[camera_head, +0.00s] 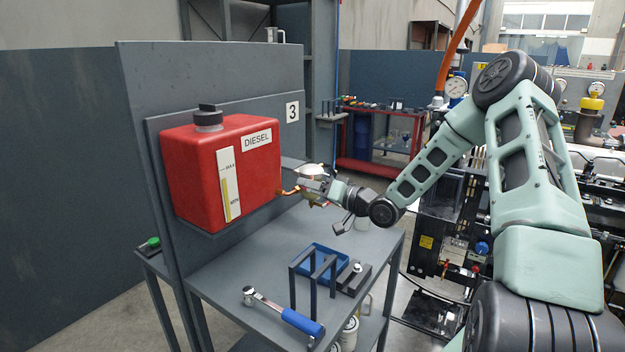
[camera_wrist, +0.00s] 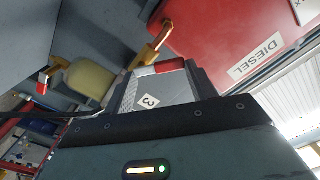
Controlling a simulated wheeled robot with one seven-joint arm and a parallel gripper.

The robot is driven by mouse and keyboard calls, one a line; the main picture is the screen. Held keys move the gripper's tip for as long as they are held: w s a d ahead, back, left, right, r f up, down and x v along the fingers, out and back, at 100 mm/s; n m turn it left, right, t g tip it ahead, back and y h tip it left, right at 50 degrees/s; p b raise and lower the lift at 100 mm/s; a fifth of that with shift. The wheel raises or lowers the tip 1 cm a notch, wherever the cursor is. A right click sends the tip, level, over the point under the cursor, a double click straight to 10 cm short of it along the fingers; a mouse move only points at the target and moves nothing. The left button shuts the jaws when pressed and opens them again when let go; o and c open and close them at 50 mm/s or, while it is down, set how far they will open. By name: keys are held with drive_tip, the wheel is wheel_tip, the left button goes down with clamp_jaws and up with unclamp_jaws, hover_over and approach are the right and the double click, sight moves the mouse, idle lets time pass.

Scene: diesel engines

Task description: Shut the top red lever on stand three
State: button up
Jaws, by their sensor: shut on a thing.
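The red diesel tank (camera_head: 222,172) is fixed to the grey panel of the stand marked 3 (camera_head: 292,111). A copper outlet (camera_head: 288,192) comes from its lower right side; it also shows in the wrist view (camera_wrist: 152,48). My gripper (camera_head: 308,186) is at this outlet. In the wrist view, its fingers (camera_wrist: 160,75) are shut on a red lever (camera_wrist: 168,66) just by the copper fitting on the tank side. A second small red part (camera_wrist: 43,77) shows beyond a cream-coloured bowl (camera_wrist: 90,80).
The grey bench (camera_head: 235,272) below holds a blue-handled ratchet (camera_head: 290,315), a blue tray (camera_head: 322,260) and dark upright brackets (camera_head: 313,282). A green button (camera_head: 153,242) is at the left. An engine (camera_head: 450,240) stands at the right, behind my arm.

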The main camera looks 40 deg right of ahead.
drive_tip(key=shift+w+d+r+m+p, duration=0.1)
drive_tip(key=shift+d+m+p, duration=0.25)
drive_tip(key=shift+m+p, duration=1)
drive_tip(key=shift+w+d+m+p, duration=0.1)
drive_tip(key=shift+d+m+p, duration=0.4)
drive_tip(key=shift+m, duration=1.55)
drive_tip(key=shift+w+d+r+m+p, duration=0.1)
drive_tip(key=shift+d+m+p, duration=0.05)
drive_tip(key=shift+m+p, duration=1.3)
drive_tip(key=shift+f+m, duration=0.1)
drive_tip(key=shift+m, duration=0.35)
drive_tip(key=o, duration=1)
drive_tip(key=shift+d+b, duration=0.1)
drive_tip(key=shift+b, duration=0.2)
drive_tip(key=b+v, duration=0.4)
drive_tip(key=v, duration=1.3)
drive_tip(key=shift+s, duration=0.2)
